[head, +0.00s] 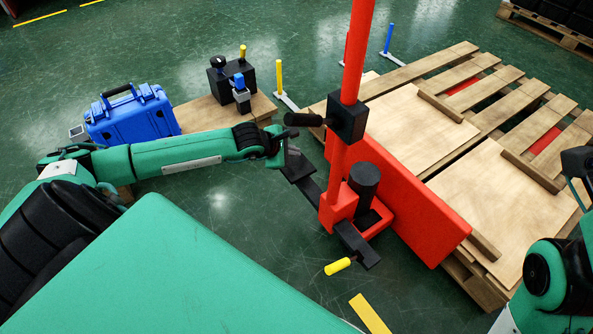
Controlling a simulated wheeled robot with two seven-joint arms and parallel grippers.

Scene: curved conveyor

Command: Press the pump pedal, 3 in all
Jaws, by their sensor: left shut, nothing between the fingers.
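A red lift with an upright red mast (352,60) stands in the middle of the head view. A black bar runs across its foot, with a flat black plate, which looks like the pump pedal (309,187), at the end towards my left arm. My left gripper (291,163) is shut and empty, right at this plate. Its fingertips overlap the plate's far end in the picture; I cannot tell whether they touch it. Part of my right arm shows at the right edge, but its gripper is not in view.
A black grip (303,119) juts from the mast just above my left gripper. A yellow-ended lever (340,266) sits low at the front. A wooden pallet (480,85) with boards lies right; a blue case (133,115) stands left.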

